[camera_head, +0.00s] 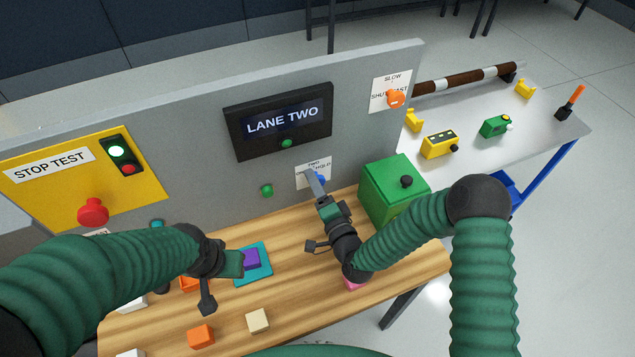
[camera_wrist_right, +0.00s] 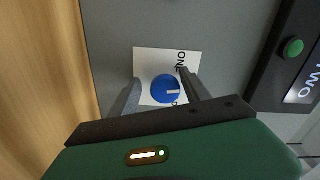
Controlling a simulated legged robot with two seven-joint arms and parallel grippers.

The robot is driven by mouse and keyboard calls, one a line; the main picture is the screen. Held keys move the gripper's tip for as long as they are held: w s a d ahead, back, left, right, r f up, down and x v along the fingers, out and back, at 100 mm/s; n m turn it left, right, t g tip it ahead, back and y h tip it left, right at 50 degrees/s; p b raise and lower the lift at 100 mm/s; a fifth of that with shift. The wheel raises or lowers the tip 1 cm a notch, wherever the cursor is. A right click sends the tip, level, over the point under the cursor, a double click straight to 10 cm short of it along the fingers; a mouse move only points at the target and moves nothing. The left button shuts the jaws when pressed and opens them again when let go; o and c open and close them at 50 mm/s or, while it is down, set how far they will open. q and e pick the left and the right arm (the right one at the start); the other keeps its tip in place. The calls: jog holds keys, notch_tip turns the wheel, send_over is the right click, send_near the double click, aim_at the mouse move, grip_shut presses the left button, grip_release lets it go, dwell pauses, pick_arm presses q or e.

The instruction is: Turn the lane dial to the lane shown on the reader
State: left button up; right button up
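The blue lane dial (camera_wrist_right: 163,89) sits on a white label card (camera_wrist_right: 149,58) on the grey panel. Its pale mark points to the right in the right wrist view; the card's lettering is partly covered by a finger. The reader (camera_head: 281,122) shows "LANE TWO". My right gripper (camera_wrist_right: 158,76) is open, with one finger on each side of the dial. A gap shows beside the dial; I cannot tell whether either finger touches it. My left gripper (camera_head: 232,264) hangs over the wooden table by a purple block, its fingers not clearly visible.
A green box (camera_head: 385,200) with a black knob stands right of the dial. The wooden table (camera_head: 290,285) holds several coloured blocks and a teal tray (camera_head: 262,278). A red stop button (camera_head: 93,211) is at left, and an orange knob (camera_head: 396,99) sits upper right.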

jog(key=shift+r, duration=0.2)
jog(key=p+v, duration=0.1)
jog(key=v, duration=1.5)
jog(key=shift+s+f, duration=0.15)
jog(key=shift+s, duration=0.2)
